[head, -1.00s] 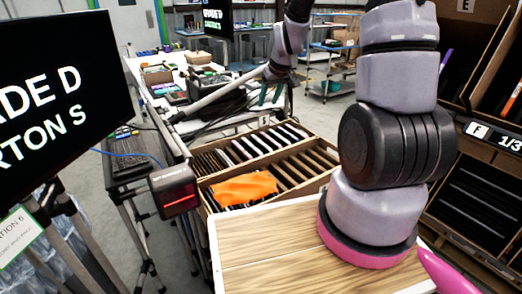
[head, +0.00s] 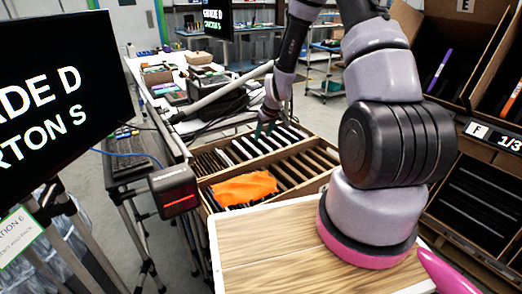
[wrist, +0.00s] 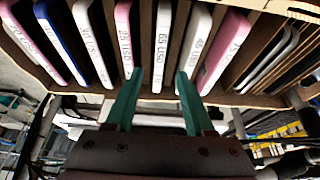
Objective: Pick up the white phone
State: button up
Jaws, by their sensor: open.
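Several white phones stand on edge in carton slots in the wrist view. One white phone (wrist: 161,45), with a label that seems to read 65 USD, is between and just beyond my fingertips. Another white phone (wrist: 195,42) is to its right and a third (wrist: 92,42) further left. Which one the task means I cannot tell. My gripper (wrist: 156,74) is open, its teal fingers pointing at the row, with nothing between them that I can see as held. In the head view my gripper (head: 264,130) is over the back of the carton (head: 318,137), where the phones are too small to tell apart.
Pink phones (wrist: 124,40) (wrist: 226,50) and a blue-edged phone (wrist: 60,40) stand in neighbouring slots, close together. An orange cloth (head: 245,188) lies on the carton's front left. A scanner (head: 174,190) stands left of it. Tilted cartons (head: 470,195) are at right.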

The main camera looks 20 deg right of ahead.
aim_at(261, 141)
jog(key=shift+x, duration=1.95)
jog(key=shift+s+d, duration=0.1)
jog(key=shift+d, duration=0.05)
grip_shut()
jog(key=shift+r, duration=0.1)
